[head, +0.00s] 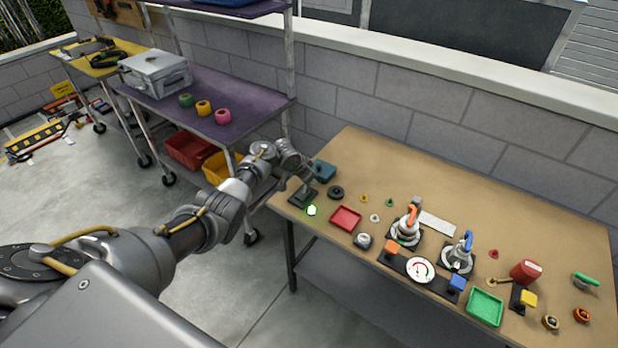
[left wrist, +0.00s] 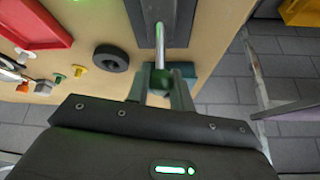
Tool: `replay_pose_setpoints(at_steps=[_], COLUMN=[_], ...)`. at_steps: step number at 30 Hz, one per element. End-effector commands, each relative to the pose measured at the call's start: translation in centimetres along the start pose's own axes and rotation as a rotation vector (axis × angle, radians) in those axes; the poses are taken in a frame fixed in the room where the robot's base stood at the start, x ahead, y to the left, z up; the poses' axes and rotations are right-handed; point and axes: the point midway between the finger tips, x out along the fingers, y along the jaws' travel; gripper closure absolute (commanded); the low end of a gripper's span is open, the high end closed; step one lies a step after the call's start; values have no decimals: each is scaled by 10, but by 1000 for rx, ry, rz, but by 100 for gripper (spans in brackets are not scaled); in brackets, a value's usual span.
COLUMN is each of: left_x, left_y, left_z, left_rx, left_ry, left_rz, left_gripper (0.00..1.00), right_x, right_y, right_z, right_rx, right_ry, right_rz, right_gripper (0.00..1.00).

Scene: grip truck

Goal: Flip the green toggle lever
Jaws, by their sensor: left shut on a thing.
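The toggle lever's dark base (head: 302,198) sits at the left end of the wooden workbench, with a lit green lamp (head: 311,210) at its front edge. In the left wrist view the base (left wrist: 146,22) is at the top, with a bright metal lever rod (left wrist: 163,40) running from it to my fingers. My left gripper (head: 307,178) is over the base and is shut on the lever; its fingers also show in the left wrist view (left wrist: 160,78). The lever's tip is hidden between the fingers. My right gripper is not in view.
A teal block (head: 324,171) and a black ring (head: 336,192) lie close to the lever. A red tray (head: 346,218) is just to the right. Joystick-like levers, a gauge (head: 420,270) and a green tray (head: 485,308) fill the bench's right. A purple-shelved cart (head: 240,110) stands left.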

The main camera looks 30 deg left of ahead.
Motion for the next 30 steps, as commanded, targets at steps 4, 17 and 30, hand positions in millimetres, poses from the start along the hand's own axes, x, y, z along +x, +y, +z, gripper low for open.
replay_pose_setpoints(at_steps=[4, 17, 30], left_x=[0, 0, -4], left_y=[-2, -2, -2], left_z=[1, 2, 1], left_rx=[-5, -5, -4], left_ry=[-13, -16, -15], left_rz=[2, 3, 4], left_gripper=[100, 70, 58], right_x=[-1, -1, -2], right_y=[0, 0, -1], right_z=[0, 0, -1], right_rx=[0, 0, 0], right_ry=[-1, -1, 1], right_rz=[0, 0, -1], right_gripper=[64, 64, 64])
